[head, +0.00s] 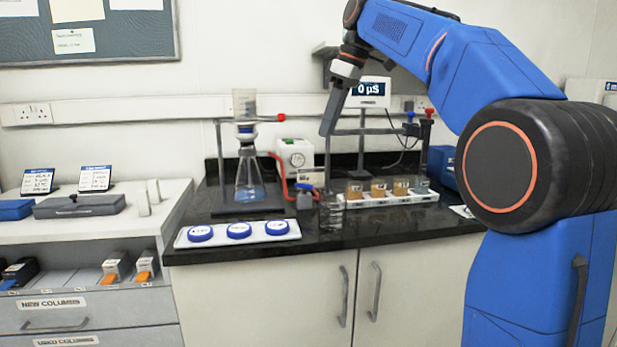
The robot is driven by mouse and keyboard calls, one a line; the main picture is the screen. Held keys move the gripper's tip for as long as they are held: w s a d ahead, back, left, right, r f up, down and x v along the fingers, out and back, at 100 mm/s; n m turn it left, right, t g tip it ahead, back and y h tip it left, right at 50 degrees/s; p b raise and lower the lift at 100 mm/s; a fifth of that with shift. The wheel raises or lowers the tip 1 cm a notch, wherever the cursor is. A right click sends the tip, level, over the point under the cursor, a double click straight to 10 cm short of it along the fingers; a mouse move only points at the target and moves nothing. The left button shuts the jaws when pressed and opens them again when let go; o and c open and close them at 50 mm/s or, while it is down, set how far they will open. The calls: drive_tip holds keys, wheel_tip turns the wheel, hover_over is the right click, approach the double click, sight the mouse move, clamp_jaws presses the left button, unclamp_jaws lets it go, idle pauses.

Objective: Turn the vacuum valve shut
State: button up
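The vacuum valve (304,201) is a small grey block with a blue handle (303,187) on the black bench top, left of the bench's middle. A red hose runs to it from the filter flask (249,180) on its left. The handle looks roughly level, but its exact setting is too small to read. My gripper (328,128) points down in the air, above and a little right of the valve, clear of it. I see its grey fingers nearly edge-on, so their gap is hidden. Nothing shows held in it.
A white vacuum pump (296,155) with a gauge stands behind the valve. A rack (392,198) of amber jars is at right, beneath a stand with a meter (370,91). A white tray (237,242) with blue lids lies at the front left. Glassware (331,212) stands just right of the valve.

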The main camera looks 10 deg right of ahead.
sight(304, 189)
drive_tip(key=shift+m+y, duration=0.3)
drive_tip(key=shift+m, duration=0.1)
drive_tip(key=w+x, duration=0.1)
drive_tip(key=x, duration=0.4)
drive_tip(key=w+d+x, duration=0.1)
drive_tip(key=x, duration=0.5)
drive_tip(key=w+x, duration=0.2)
drive_tip(key=x, duration=0.4)
drive_tip(key=shift+d, duration=0.15)
clamp_jaws()
